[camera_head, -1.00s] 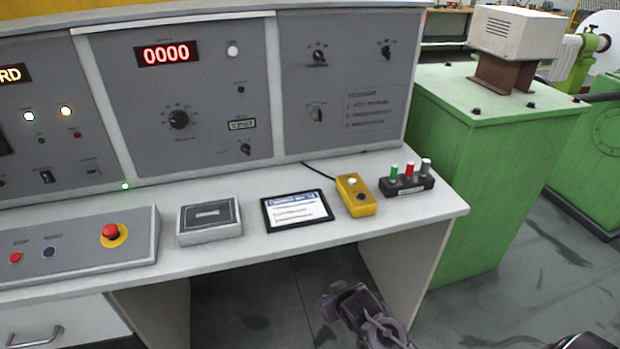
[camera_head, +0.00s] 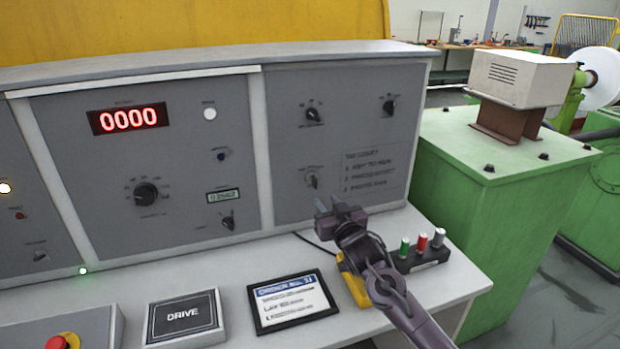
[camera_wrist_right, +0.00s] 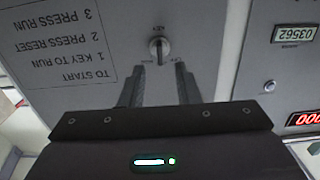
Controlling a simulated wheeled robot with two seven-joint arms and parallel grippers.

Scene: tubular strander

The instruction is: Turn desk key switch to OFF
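The key switch (camera_head: 312,180) is a small silver knob low on the right-hand grey desk panel. It also shows in the right wrist view (camera_wrist_right: 159,48), where the picture is upside down, with its grip roughly upright and a "KEY" label beside it. The small position labels are too blurred to read. My right gripper (camera_head: 336,208) is just below and in front of the switch. In the right wrist view its two fingers (camera_wrist_right: 161,80) are apart with nothing between them, and the switch shows beyond the tips, between their lines. My left gripper is not in view.
A start instruction label (camera_head: 374,172) is right of the switch, with two knobs (camera_head: 312,112) (camera_head: 389,104) above.

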